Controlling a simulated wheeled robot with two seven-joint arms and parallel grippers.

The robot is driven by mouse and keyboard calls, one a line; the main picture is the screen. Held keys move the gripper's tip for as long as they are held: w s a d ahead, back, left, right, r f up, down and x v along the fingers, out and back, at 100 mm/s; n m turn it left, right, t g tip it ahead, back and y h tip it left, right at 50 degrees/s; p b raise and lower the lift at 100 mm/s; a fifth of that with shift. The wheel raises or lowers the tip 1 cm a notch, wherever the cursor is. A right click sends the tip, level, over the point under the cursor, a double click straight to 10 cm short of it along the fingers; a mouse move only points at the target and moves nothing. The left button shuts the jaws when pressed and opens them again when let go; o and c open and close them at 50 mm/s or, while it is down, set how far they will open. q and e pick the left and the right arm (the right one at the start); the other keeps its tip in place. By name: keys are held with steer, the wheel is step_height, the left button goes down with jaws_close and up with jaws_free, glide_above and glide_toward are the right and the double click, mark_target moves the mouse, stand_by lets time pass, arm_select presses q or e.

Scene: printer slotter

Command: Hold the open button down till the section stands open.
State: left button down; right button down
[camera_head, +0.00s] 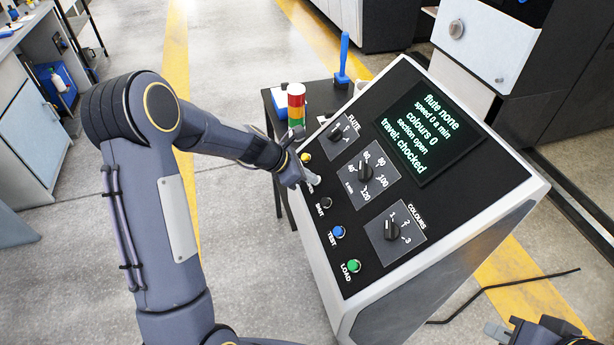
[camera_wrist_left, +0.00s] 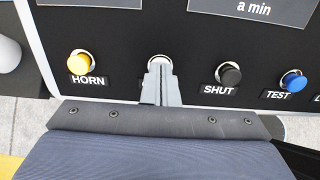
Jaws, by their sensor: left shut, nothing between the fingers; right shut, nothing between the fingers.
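The control console (camera_head: 365,215) has a row of buttons along its left edge. The open button (camera_wrist_left: 153,62) is white and sits between the yellow HORN button (camera_wrist_left: 78,63) and the black SHUT button (camera_wrist_left: 229,74). My left gripper (camera_head: 314,180) is shut and empty, its fingertips at the open button. In the left wrist view the fingertips (camera_wrist_left: 161,66) cover most of that button and its label. How far it is pressed is hidden. The screen (camera_head: 433,130) reads "section open" and "travel: chocked". My right gripper (camera_head: 497,331) is shut and empty at the bottom right.
The blue TEST button (camera_head: 338,232), green LOAD button (camera_head: 354,266) and three dials share the panel. A signal lamp (camera_head: 296,104) stands on a dark table behind. A black cable (camera_head: 500,288) lies on the floor at right.

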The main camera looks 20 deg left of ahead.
arm_select(q)
steer(key=shift+s+d+f, duration=0.2)
steer(key=shift+d+f, duration=0.2)
steer(key=shift+d, duration=0.15)
steer(key=shift+a+r+p, duration=0.25)
steer(key=shift+r+p, duration=0.25)
steer(key=shift+r, duration=0.05)
steer(key=r, duration=0.1)
steer(key=a+p, duration=0.1)
steer(key=r+p, duration=0.1)
steer(key=shift+s+a+r, duration=0.25)
steer(key=shift+r, duration=0.1)
steer(key=v, duration=1.1)
steer(key=shift+a+f, duration=0.35)
steer(key=shift+f, duration=0.05)
steer(key=shift+s, duration=0.15)
